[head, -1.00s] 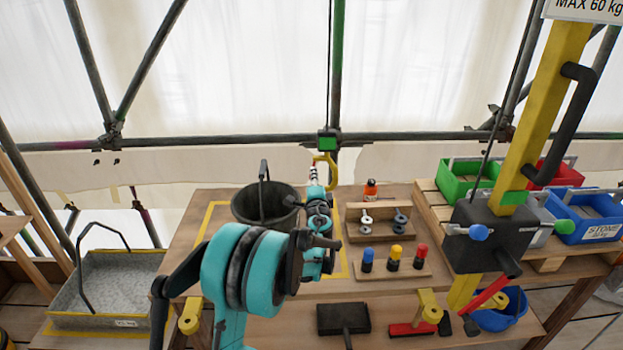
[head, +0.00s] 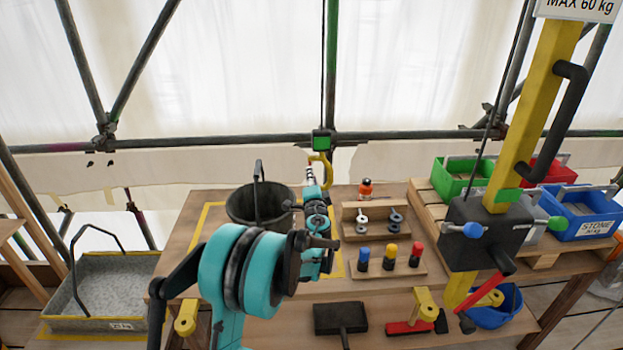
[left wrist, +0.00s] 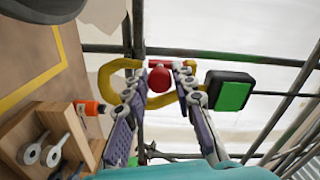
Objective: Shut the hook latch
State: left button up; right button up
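The yellow hook (head: 326,172) hangs below a green block (head: 321,140) at the back of the bench. In the left wrist view the hook (left wrist: 113,78) lies across the picture beside the green block (left wrist: 230,94). A red latch with a round red knob (left wrist: 159,79) sits at the hook's mouth. My left gripper (left wrist: 163,72) is open, with one finger on each side of the red knob; contact cannot be made out. In the head view my left gripper (head: 311,178) is at the hook and hides part of it. My right gripper is not in view.
A dark bucket (head: 258,208) stands left of my left gripper. A rack of rings (head: 376,224), coloured pegs (head: 390,255) and an orange bottle (head: 366,188) are to the right. A yellow post with a winch box (head: 482,235) stands further right. Scaffold tubes run behind.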

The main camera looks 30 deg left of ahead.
pick_arm(q)
jog(key=shift+o, duration=0.7)
jog(key=v, duration=1.2)
jog(key=shift+s, duration=0.1)
